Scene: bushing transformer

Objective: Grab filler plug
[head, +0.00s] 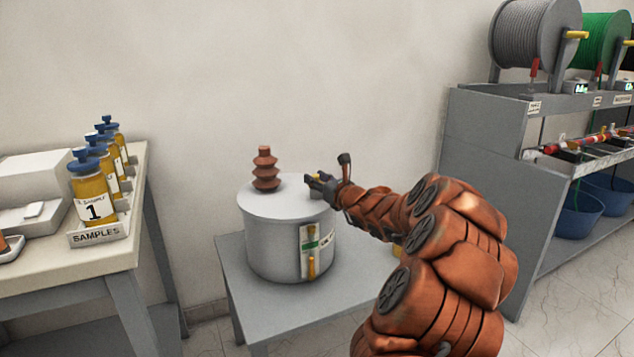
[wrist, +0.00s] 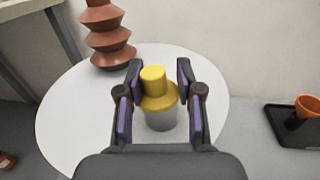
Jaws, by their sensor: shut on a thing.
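The filler plug (wrist: 154,82) is yellow, with a narrow round top and a wider flange. In the wrist view it sits upright on a short grey neck (wrist: 161,120) on the transformer's round lid (wrist: 75,115). My gripper (wrist: 159,85) has one purple-padded finger on each side of the plug and is shut on it. In the head view my gripper (head: 318,184) reaches the right side of the grey transformer tank (head: 275,240) from the right, and the plug is mostly hidden by the fingers.
A brown ribbed bushing (head: 265,168) stands on the lid left of my gripper. The tank is on a grey table (head: 245,300). Sample bottles (head: 92,185) stand on the left bench. A cable-spool rack (head: 480,150) is on the right. A black tray (wrist: 290,128) with an orange funnel lies at right.

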